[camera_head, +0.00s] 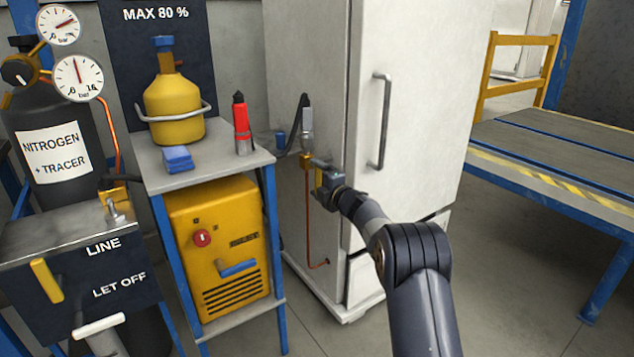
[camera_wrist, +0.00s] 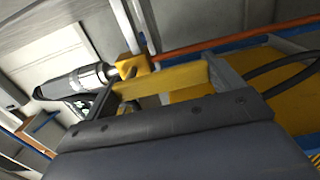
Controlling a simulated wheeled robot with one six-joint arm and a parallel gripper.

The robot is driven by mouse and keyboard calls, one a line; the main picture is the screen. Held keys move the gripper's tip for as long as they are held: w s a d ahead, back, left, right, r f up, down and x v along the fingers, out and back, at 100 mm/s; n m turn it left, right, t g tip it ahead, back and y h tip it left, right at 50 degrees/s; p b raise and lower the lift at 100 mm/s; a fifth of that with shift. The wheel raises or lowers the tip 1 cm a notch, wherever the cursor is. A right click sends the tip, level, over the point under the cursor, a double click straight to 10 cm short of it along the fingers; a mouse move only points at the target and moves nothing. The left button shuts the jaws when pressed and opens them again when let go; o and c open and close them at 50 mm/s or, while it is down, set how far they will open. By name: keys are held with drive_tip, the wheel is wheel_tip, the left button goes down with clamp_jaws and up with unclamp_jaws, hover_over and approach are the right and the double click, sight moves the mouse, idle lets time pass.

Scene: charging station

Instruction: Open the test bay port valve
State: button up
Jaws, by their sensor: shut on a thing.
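The port valve is a small brass body (camera_head: 306,160) on the left side of the white cabinet, with a hose coupling above and a copper line below. It also shows in the wrist view (camera_wrist: 131,66). Its yellow lever handle (camera_wrist: 170,78) lies across between my fingers in the wrist view. My gripper (camera_head: 320,174) is at the valve, shut on this lever. The wrist view shows the fingers (camera_wrist: 168,84) at either end of the lever. In the head view my gripper partly hides the lever, and its exact angle is hard to tell.
The white cabinet (camera_head: 305,80) stands close behind my gripper. A black hose (camera_head: 283,153) runs from the coupling. To the left are a cart (camera_head: 212,163) with a yellow cylinder (camera_head: 174,105) and red torch-like item (camera_head: 241,125). A workbench (camera_head: 560,165) stands right.

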idle(0.3)
drive_tip(key=o, duration=1.2)
drive_tip(key=shift+c, duration=0.2)
drive_tip(key=shift+s, duration=0.1)
drive_tip(key=p+v, duration=0.1)
drive_tip(key=v, duration=0.9)
drive_tip(key=shift+s+d, duration=0.25)
drive_tip(key=shift+b+x, duration=0.5)
drive_tip(key=shift+x, duration=4.95)
